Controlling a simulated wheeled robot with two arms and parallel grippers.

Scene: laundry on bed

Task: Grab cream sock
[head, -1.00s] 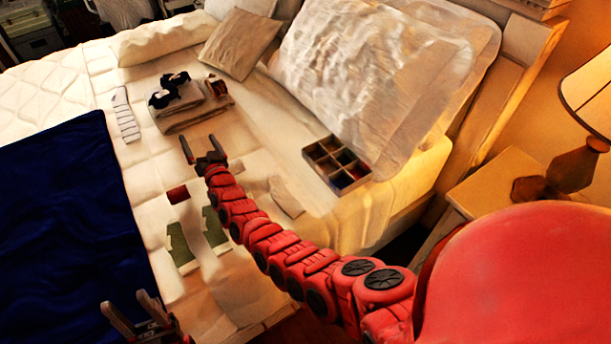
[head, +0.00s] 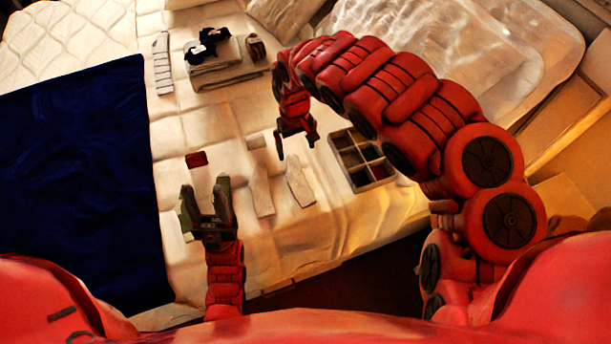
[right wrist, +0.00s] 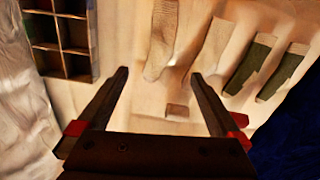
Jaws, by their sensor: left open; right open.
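Two cream socks lie flat on the bed, one on the left (head: 262,190) and one on the right (head: 300,182). In the right wrist view they lie beyond my fingertips: the right-hand sock (right wrist: 160,42) and the left-hand sock (right wrist: 214,55). My right gripper (head: 296,150) is open and empty, pointing down above the bed, just on the far side of the socks in the head view. It also shows in the right wrist view (right wrist: 160,75). My left gripper (head: 205,192) is open at the near edge, partly covering the green socks.
A divided box (head: 361,160) lies right of the cream socks. Green-and-cream socks (right wrist: 250,68) lie beside them. A small cream piece (head: 256,141) and a dark red piece (head: 197,159) lie nearby.

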